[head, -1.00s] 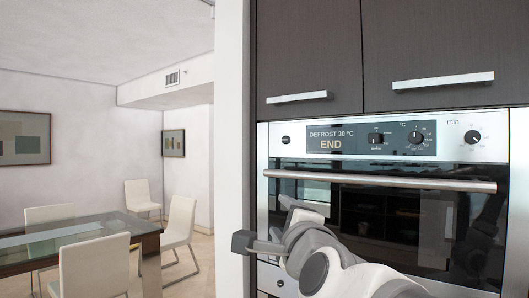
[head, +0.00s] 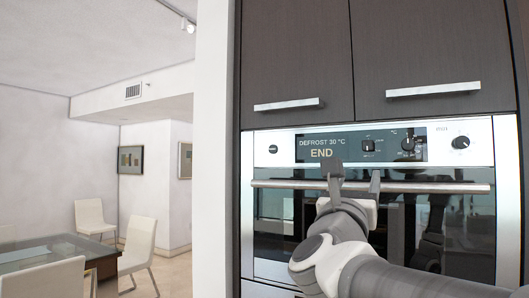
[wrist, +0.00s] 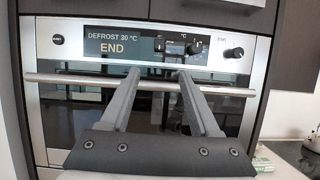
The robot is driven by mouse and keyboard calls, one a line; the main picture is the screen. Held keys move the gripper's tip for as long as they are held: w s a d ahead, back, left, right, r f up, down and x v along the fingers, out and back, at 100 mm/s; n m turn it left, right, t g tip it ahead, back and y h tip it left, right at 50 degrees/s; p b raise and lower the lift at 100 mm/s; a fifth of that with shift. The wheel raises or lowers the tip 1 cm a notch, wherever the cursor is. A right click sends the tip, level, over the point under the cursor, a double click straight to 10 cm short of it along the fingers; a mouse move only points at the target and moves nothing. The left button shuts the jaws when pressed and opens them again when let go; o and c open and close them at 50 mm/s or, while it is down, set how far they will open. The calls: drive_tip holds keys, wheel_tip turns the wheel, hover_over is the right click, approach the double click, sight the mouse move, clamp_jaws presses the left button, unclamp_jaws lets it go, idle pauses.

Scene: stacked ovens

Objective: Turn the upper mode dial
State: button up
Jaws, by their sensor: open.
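The upper oven's control panel (head: 284,158) has a display reading "DEFROST 30 °C END". The mode dial (head: 367,146), a small black knob, sits just right of the display; it also shows in the wrist view (wrist: 159,45). A temperature dial (head: 408,143) marked °C and a "min" dial (head: 461,142) are farther right. My gripper (head: 355,175) is open and empty in front of the oven's upper part. In the wrist view the fingertips (wrist: 170,73) overlap the handle bar, below the mode dial and apart from it. The gap in depth is hard to tell.
A long metal handle bar (head: 440,188) runs across the glass oven door (head: 270,225), just under the panel. Dark cabinets (head: 430,50) with bar handles are above. A glass table (head: 40,252) and white chairs stand far left.

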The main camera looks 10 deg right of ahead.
sight(367, 146)
drive_tip(key=p+x, duration=0.3)
drive_tip(key=x, duration=1.3)
drive_tip(key=shift+w+d, duration=0.25)
drive_tip(key=shift+w, duration=0.1)
clamp_jaws()
